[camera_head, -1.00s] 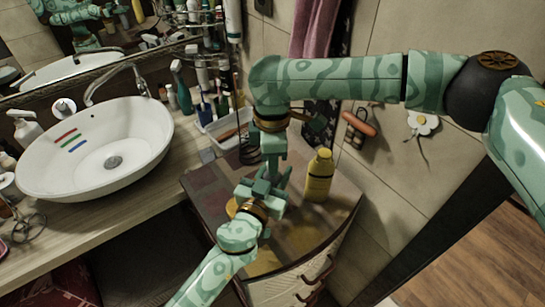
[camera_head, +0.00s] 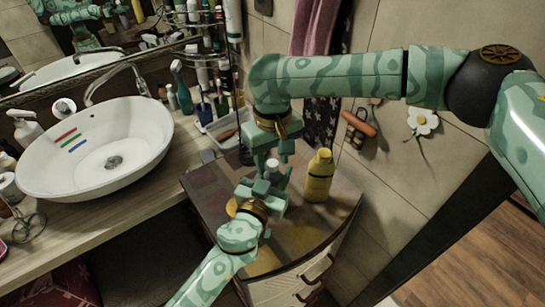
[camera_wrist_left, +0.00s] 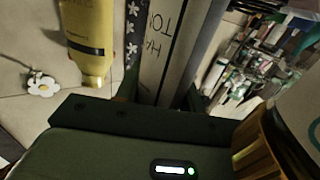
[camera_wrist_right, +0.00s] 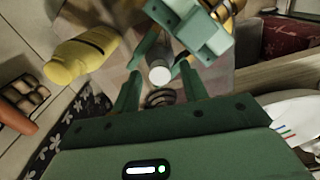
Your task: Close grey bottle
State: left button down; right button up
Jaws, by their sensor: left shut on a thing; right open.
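The grey bottle (camera_wrist_left: 165,55) stands between the fingers of my left gripper (camera_wrist_left: 158,92), which is shut on it; dark lettering shows on its side. In the head view my left gripper (camera_head: 268,193) comes in low over the cabinet, and the bottle's pale top (camera_head: 272,165) shows just above it. My right gripper (camera_head: 268,153) is open close above and behind that top. In the right wrist view the round pale top (camera_wrist_right: 159,75) lies between the open fingers of my right gripper (camera_wrist_right: 157,85). I cannot tell whether it is a cap or whether the fingers touch it.
A yellow bottle (camera_head: 319,176) stands on the cabinet top (camera_head: 215,190) just right of the grippers. The white basin (camera_head: 75,130) is at the left. A tray of toiletries (camera_head: 225,125) is behind. Tiled wall closes the right side.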

notch_tip(320, 180, up, 4)
jog(key=shift+r, duration=0.15)
jog(key=shift+c, duration=0.3)
jog(key=r+n, duration=0.1)
jog(key=n, duration=0.4)
jog(key=r+n, duration=0.1)
jog(key=n, duration=0.4)
jog(key=a+r+n, duration=0.1)
jog(key=n, duration=0.4)
jog(key=shift+s+r+y, duration=0.15)
jog(key=shift+s+y, duration=0.1)
jog(key=shift+y, duration=0.05)
jog(key=n, duration=0.3)
jog(key=d+n, duration=0.1)
jog(key=shift+w, duration=0.25)
